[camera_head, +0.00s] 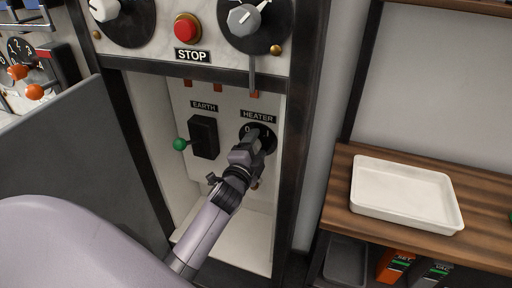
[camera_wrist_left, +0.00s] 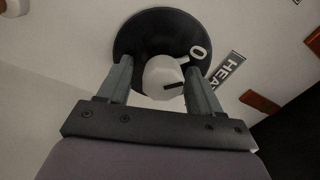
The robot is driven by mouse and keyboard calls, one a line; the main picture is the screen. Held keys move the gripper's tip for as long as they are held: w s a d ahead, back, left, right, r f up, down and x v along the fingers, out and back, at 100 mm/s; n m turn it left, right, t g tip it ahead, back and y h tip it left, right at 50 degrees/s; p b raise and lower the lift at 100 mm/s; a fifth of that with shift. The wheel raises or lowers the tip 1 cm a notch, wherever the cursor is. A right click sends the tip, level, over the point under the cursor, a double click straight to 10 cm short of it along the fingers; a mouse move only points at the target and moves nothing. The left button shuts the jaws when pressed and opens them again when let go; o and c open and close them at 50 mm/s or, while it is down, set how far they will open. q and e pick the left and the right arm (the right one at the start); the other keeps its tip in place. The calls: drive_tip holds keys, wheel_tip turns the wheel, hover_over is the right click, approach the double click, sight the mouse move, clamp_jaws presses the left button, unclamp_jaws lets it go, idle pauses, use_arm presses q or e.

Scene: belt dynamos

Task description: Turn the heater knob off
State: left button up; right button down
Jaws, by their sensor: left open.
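The heater knob (camera_wrist_left: 163,78) is a pale round knob on a black dial (camera_wrist_left: 150,35), below the HEATER label (camera_head: 258,117) in the panel recess. A dark mark on the knob points right in the wrist view, and a 0 shows at the dial's upper right there. In the head view the dial (camera_head: 270,139) carries 0 and 1, and my gripper mostly hides the knob. My left gripper (camera_head: 254,144) is open at the dial, with one finger on each side of the knob. I cannot tell whether the fingers touch it. My right gripper is not in view.
The EARTH switch (camera_head: 203,137) with a green-tipped lever stands left of the dial. Dark frame posts bound the recess. A red STOP button (camera_head: 186,28) and a grey knob (camera_head: 243,19) sit above. A white tray (camera_head: 405,193) rests on the wooden bench at right.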

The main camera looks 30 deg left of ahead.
use_arm(q)
drive_tip(key=v, duration=0.7)
drive_tip(key=shift+s+d, duration=0.1)
idle(0.5)
